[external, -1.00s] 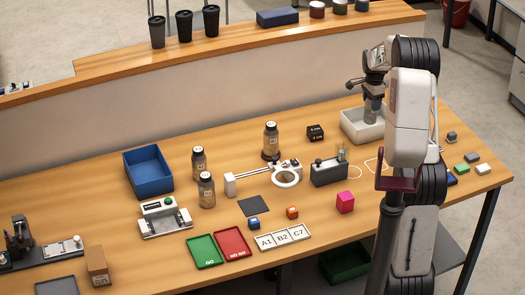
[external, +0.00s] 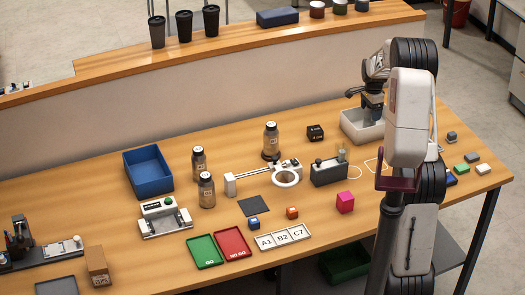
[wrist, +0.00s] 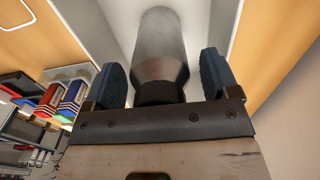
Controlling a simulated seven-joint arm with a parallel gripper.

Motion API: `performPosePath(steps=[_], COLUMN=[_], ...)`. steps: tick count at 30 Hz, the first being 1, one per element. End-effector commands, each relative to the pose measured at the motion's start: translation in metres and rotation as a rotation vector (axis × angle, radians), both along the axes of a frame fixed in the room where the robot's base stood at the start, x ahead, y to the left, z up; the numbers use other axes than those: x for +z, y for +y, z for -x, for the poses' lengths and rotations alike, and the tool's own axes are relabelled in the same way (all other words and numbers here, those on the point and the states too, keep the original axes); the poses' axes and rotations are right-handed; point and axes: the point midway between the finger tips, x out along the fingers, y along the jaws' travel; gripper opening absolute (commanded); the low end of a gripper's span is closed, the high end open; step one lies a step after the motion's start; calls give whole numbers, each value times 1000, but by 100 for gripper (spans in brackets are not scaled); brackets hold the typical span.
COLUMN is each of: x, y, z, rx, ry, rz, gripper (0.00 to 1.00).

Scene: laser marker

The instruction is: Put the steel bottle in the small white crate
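The steel bottle (wrist: 162,42) is a grey cylinder with a dark cap, seen between my fingers in the wrist view. Its cap end points toward my gripper and its body reaches away into the white crate. The small white crate (external: 357,133) stands at the right end of the table. My gripper (wrist: 162,85) is open around the bottle's neck, with a visible gap on each side. In the external view my gripper (external: 373,104) is down at the crate. The bottle is mostly hidden there, and its contact with the crate floor cannot be seen.
A black block (external: 315,132) and a grey device (external: 329,171) stand left of the crate. Several glass bottles, a blue bin (external: 149,172) and green and red trays lie further left. Small coloured blocks (external: 461,169) are at the right edge.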

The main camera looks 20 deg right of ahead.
Motion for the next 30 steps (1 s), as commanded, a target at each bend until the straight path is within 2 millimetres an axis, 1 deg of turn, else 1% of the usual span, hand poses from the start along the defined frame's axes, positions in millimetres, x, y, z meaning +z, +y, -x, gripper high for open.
performPosePath(steps=[11,17,23,30], x=[2,13,39,78], y=[0,0,0,0], z=[0,0,0,0], rx=[0,0,0,0], ry=[0,-1,-2,-2], rz=[0,0,1,1], gripper=[82,82,82,82])
